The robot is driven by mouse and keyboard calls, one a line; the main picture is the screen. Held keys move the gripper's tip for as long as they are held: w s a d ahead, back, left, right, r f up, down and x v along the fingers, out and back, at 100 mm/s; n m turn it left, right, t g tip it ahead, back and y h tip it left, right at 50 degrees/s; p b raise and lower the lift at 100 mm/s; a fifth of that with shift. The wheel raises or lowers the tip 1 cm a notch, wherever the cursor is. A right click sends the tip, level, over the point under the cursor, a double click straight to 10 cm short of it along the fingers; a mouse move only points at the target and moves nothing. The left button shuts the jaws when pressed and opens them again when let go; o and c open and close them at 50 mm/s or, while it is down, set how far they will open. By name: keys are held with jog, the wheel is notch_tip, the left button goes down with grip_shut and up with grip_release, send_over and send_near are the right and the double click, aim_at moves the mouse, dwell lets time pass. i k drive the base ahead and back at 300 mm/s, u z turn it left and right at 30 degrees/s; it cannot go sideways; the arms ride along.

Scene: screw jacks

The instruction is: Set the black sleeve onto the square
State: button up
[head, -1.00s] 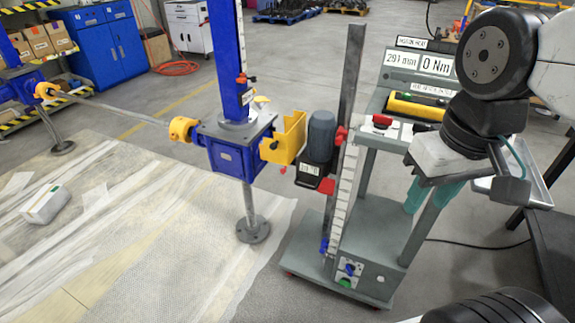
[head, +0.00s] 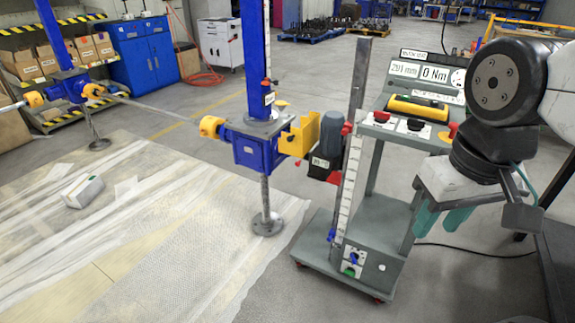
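My gripper (head: 440,225) hangs at the right of the head view, pointing down, with two teal fingers apart. I see nothing between them. A small black piece (head: 415,125), possibly the black sleeve, is on the cart's top between two red-topped parts. The gripper is lower in the picture and to the right of it. A blue screw jack (head: 255,148) with yellow fittings stands left of the cart. A yellow bracket (head: 299,137) and a grey motor (head: 333,135) are at its right side. I cannot make out the square.
The grey wheeled cart (head: 378,235) carries a display panel (head: 427,74) and a yellow bar (head: 417,108). A tall grey post (head: 360,75) and a white scale (head: 348,190) rise at its left. Plastic sheeting (head: 150,240) covers the floor at left. A dark table (head: 560,255) is at the right edge.

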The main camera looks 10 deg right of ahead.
aim_at(307, 157)
jog(key=u, duration=0.25)
jog(key=i, duration=1.35)
jog(key=z, duration=0.35)
